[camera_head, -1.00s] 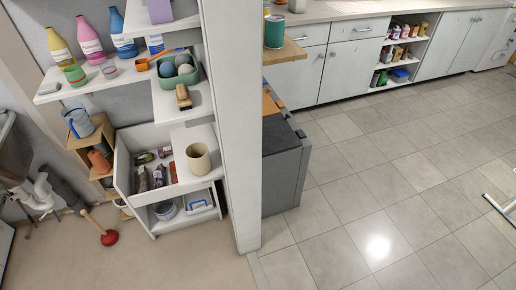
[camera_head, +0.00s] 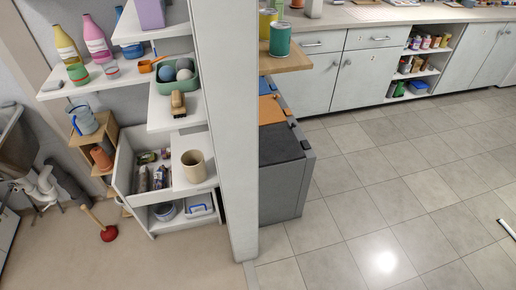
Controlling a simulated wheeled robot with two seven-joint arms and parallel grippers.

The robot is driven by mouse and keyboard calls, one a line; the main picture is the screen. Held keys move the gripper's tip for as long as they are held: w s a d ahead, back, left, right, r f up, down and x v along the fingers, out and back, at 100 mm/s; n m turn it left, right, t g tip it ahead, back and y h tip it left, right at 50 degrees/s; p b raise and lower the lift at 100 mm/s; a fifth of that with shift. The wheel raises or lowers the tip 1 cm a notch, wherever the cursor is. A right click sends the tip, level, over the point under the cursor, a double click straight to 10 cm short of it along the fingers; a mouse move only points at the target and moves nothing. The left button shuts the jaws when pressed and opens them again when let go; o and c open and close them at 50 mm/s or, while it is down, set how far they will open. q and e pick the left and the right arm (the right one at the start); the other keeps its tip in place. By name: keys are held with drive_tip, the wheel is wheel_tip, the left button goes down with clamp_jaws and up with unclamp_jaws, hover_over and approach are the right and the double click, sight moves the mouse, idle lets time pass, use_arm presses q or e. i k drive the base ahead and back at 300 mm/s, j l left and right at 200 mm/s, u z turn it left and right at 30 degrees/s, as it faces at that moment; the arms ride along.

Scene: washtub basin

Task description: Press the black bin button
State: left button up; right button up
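A grey bin unit (camera_head: 290,190) stands on the tiled floor just right of the white wall end. Its nearest top section is a black lid (camera_head: 280,143). A small dark button (camera_head: 305,145) sits at the right edge of this lid. Behind the black lid is an orange lid (camera_head: 270,109), with further small dark buttons along the right edge. The left part of the unit is hidden by the wall. Neither of my grippers is in view.
The white wall end (camera_head: 237,130) separates the bins from shelves with bottles and an open drawer (camera_head: 150,195). A wooden shelf (camera_head: 286,62) with a green can (camera_head: 280,39) overhangs the bins' far end.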

sight(305, 144)
drive_tip(key=i, duration=0.85)
drive_tip(key=l+u, duration=0.25)
drive_tip(key=l, duration=0.4)
drive_tip(key=l+u, duration=0.25)
drive_tip(key=l, duration=0.4)
